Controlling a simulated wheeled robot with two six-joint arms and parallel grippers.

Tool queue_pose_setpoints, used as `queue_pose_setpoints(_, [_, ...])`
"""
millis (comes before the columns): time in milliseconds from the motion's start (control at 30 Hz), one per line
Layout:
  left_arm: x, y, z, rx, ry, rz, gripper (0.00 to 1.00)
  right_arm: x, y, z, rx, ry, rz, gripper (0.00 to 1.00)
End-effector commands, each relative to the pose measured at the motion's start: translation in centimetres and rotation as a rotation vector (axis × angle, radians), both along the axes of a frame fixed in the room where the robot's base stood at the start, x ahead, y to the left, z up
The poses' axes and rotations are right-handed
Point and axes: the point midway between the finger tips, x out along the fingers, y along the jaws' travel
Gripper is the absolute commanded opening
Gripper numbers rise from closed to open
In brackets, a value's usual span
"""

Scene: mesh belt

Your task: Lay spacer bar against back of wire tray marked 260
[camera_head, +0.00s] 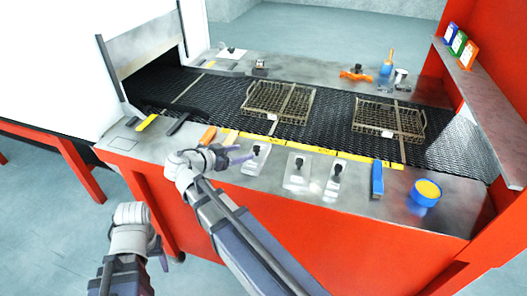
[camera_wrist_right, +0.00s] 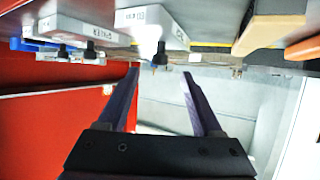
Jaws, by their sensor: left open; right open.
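Two wire trays with white tags stand on the black mesh belt, the left tray (camera_head: 280,101) and the right tray (camera_head: 388,119). I cannot read 260 on either tag. Several bars lie near the front: a dark one (camera_head: 180,123), an orange one (camera_head: 208,136) and a tan one (camera_head: 230,137); I cannot tell which is the spacer bar. My right gripper (camera_head: 236,157) is open and empty at the counter's front, below the orange and tan bars; its fingers also show in the wrist view (camera_wrist_right: 160,78). My left gripper (camera_head: 162,257) is open, low in front of the counter.
Clear or white pieces with black knobs (camera_head: 298,171), a blue block (camera_head: 377,179) and a blue tub (camera_head: 425,192) stand along the front counter. A yellow strip (camera_head: 310,152) edges the belt.

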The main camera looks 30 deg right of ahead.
Motion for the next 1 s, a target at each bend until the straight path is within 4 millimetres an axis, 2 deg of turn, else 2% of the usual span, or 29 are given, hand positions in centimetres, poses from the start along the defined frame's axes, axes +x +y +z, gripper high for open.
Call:
queue_pose_setpoints(233, [0.0,0.0,-0.1,0.000,0.000,0.000,0.62,0.1,-0.3,0.0,-0.003,-0.009,-0.004,0.67])
queue_pose_setpoints(467, [0.0,0.0,-1.1,0.000,0.000,0.000,0.62,0.5,-2.2,-1.0,-0.003,-0.008,-0.005,0.67])
queue_pose_setpoints(667, [0.0,0.0,-1.1,0.000,0.000,0.000,0.62,0.7,-2.7,-1.0,-0.003,-0.008,-0.003,0.67])
queue_pose_setpoints(1000, [0.0,0.0,-3.0,0.000,0.000,0.000,0.62,1.6,-6.4,-2.9,-0.003,-0.008,-0.006,0.67])
